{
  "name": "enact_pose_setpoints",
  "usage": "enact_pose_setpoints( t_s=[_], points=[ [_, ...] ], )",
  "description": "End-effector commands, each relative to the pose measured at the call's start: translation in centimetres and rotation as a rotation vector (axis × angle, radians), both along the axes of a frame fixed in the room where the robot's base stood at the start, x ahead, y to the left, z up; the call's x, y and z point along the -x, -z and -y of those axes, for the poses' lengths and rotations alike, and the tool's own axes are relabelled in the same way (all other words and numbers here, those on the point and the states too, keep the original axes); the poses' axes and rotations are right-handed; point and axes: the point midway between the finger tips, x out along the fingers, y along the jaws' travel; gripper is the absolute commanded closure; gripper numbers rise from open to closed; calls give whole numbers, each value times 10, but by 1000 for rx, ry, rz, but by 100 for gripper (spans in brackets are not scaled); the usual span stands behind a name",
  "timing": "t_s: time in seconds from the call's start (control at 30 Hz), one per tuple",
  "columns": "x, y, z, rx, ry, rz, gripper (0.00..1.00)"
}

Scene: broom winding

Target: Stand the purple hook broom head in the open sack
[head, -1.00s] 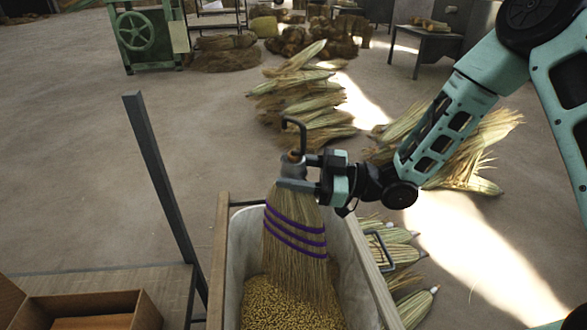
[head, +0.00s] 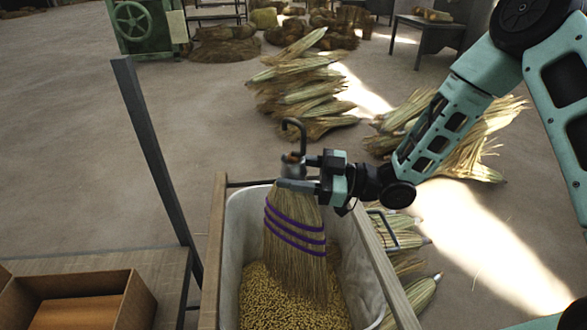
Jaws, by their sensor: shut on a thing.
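The broom head (head: 294,240) has straw bristles with purple bands and a dark hook on top. It hangs upright, hook up, bristles down, over a pale open-topped container (head: 236,230) in a wooden frame. The container holds a bed of yellow grains (head: 262,300); it may be the open sack. My gripper (head: 296,185) is shut on the neck of the broom head, just below the hook. The bristle tips are at or just above the grains; I cannot tell whether they touch.
A dark post (head: 155,165) rises left of the container. A cardboard box (head: 75,300) sits on a bench at the lower left. Bundles of corn husks (head: 305,90) lie on the floor behind, and more lie to the right. A green machine (head: 145,28) stands far back.

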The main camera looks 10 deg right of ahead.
Motion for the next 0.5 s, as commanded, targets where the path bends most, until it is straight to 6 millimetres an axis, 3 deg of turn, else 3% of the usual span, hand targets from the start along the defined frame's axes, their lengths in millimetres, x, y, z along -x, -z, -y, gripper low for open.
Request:
enact_pose_setpoints(
  t_s=[0.5],
  points=[
    [0, 42, 0, -1, 0, 2, 100]
  ],
)
